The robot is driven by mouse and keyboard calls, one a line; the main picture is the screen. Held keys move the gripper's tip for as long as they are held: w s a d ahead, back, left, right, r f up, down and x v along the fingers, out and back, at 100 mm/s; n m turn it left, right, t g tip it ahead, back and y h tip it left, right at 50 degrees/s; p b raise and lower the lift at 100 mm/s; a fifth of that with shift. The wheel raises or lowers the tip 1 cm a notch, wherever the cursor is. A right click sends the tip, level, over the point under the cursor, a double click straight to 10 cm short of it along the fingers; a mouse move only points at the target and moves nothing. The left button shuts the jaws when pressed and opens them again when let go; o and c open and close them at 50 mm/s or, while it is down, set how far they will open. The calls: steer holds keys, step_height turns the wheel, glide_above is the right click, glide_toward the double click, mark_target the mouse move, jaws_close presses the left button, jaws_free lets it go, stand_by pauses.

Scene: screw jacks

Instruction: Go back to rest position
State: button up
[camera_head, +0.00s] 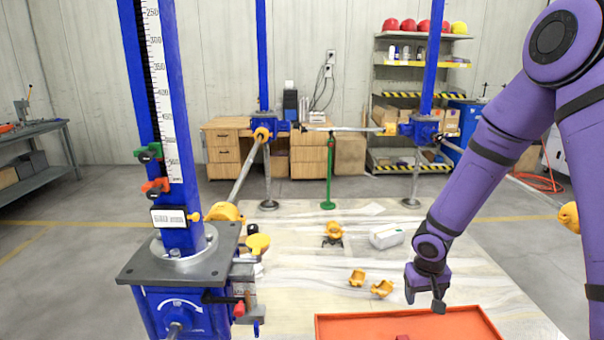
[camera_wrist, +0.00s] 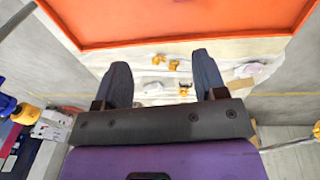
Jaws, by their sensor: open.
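The orange tray (camera_wrist: 170,42) fills the top of that view.
A blue screw jack (camera_head: 180,300) with a ruled column stands at the left. Yellow parts (camera_head: 381,288) and a white box (camera_head: 386,236) lie on the pale floor sheet behind the tray. Wooden drawers (camera_head: 224,150) and shelves (camera_head: 400,100) stand at the back wall.

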steer(key=s+d+r+t+h, duration=0.1)
steer(key=s+r, duration=0.2)
steer(key=r, duration=0.8)
steer(key=s+d+r+t+h, duration=0.1)
steer(key=s+r, duration=0.3)
steer(key=r, duration=0.7)
steer(key=s+a+r+t+y, duration=0.1)
steer(key=s+r, duration=0.5)
steer(key=s, duration=0.3)
steer(key=s+a+r+t+y, duration=0.1)
steer(key=s+a+r+y, duration=0.1)
steer(key=s+r, duration=0.5)
steer(key=s, duration=0.2)
steer(key=shift+s, duration=0.35)
steer(key=shift+a, duration=0.1)
